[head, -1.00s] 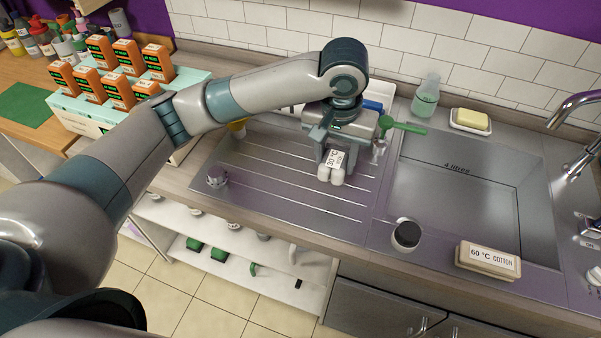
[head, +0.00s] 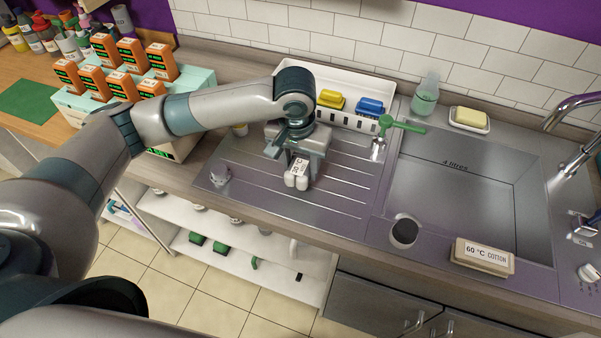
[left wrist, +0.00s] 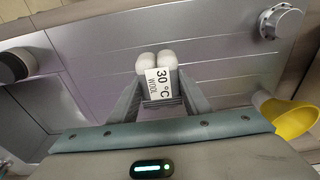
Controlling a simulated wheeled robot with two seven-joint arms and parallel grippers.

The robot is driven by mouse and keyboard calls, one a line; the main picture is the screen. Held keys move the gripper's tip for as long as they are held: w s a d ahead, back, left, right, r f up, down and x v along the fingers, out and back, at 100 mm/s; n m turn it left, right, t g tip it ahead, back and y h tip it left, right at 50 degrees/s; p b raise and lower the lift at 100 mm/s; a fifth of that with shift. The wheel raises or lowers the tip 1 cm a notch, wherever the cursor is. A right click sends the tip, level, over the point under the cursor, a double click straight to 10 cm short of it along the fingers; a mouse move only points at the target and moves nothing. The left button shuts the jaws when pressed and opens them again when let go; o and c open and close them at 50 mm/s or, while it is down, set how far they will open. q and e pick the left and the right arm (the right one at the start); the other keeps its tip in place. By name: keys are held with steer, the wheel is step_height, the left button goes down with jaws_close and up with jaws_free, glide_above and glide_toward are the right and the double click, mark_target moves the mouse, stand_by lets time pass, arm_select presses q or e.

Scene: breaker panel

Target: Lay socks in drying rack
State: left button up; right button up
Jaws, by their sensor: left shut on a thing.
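My left gripper (head: 298,172) is shut on a pair of white rolled socks (head: 296,182) with a "30 °C WOOL" tag, held above the ridged metal drainer. The socks (left wrist: 157,66) and tag also show between the fingers in the left wrist view. A white slotted rack (head: 391,124) stands behind the drainer against the tiles. A yellow item (head: 331,99) and a blue item (head: 369,106) are in it. Part of the rack is hidden behind my left arm. My right gripper is not in view.
The sink (head: 455,190) lies to the right, with a "60 °C COTTON" block (head: 483,256) at its front edge. A green-handled tool (head: 398,125) and a metal knob (head: 220,175) are at the drainer. Orange boxes (head: 103,85) stand at the left. The drainer's middle is mostly clear.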

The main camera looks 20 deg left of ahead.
mark_target(299, 168)
arm_select(q)
step_height(299, 168, down, 3)
steer(key=shift+r+p, duration=0.1)
steer(key=shift+p, duration=0.35)
steer(key=shift+f, duration=0.25)
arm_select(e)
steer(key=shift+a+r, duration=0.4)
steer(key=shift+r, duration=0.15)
arm_select(q)
steer(key=shift+f, duration=0.1)
steer(key=o, duration=1.5)
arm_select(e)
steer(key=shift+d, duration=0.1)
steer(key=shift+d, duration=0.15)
arm_select(q)
steer(key=shift+r, duration=0.55)
steer(key=r+b, duration=0.1)
steer(key=r, duration=0.2)
steer(key=s+r, duration=0.1)
steer(key=r, duration=0.2)
steer(key=r+b, duration=0.1)
steer(key=r, duration=0.3)
steer(key=shift+s+b, duration=0.15)
steer(key=shift+b, duration=0.2)
steer(key=shift+s+r, duration=0.1)
steer(key=shift+r, duration=0.45)
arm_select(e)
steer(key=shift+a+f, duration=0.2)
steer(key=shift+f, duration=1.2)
